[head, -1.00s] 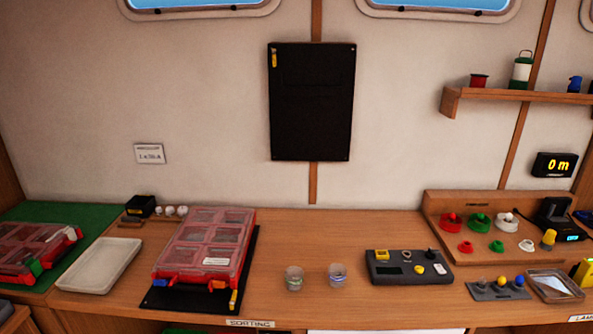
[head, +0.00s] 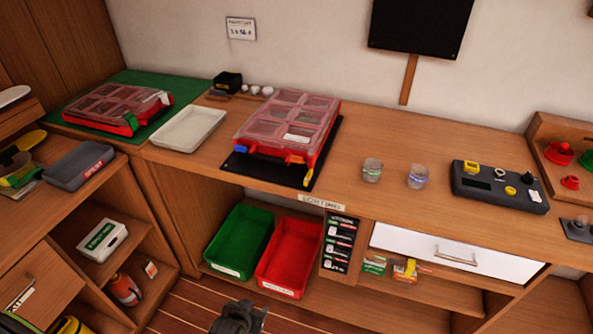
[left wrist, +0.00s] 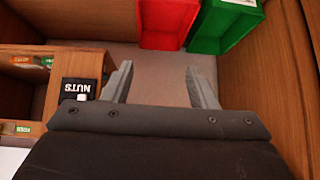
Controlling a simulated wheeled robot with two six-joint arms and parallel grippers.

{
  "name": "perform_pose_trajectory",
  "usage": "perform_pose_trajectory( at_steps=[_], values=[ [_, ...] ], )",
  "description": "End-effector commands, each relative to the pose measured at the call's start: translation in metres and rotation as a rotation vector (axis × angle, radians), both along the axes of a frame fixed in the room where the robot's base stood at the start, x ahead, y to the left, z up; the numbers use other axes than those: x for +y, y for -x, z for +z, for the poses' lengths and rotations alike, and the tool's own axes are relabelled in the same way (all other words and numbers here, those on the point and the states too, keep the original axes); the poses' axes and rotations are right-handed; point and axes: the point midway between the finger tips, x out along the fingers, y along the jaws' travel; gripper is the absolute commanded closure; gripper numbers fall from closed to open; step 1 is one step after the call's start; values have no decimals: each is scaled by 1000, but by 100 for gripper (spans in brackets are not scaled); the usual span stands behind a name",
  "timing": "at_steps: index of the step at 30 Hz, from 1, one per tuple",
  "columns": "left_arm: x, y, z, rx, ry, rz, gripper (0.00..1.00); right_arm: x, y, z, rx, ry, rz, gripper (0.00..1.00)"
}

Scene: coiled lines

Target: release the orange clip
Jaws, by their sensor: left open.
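A red organizer case with a clear lid (head: 287,118) lies closed on a black mat on the bench. On its front edge are a blue clip (head: 240,147) at left and an orange clip (head: 294,158) at right. The orange clip looks closed, but it is small here. My left gripper (head: 240,318) is low at the bottom of the head view, well below the bench top and apart from the case. In the left wrist view its fingers (left wrist: 160,88) are spread, with nothing between them. My right gripper is not in view.
A green bin (head: 240,240) and a red bin (head: 290,255) stand on the shelf below the case. A white tray (head: 188,129) and a second case (head: 115,105) are to its left. Two small cups, one a clear cup (head: 372,170), stand to its right.

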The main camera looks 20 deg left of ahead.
Motion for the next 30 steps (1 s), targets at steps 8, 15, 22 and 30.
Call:
perform_pose_trajectory(
  at_steps=[8, 15, 22, 30],
  values=[
    [-27, -106, 140, -364, 21, -30, 47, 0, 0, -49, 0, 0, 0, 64],
    [-39, -125, 270, -655, 33, -43, 47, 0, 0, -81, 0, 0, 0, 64],
    [-43, -110, 344, -818, 37, -46, 47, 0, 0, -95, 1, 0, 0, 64],
    [-43, -119, 359, -847, 37, -48, 47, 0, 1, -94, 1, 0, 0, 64]
  ],
)
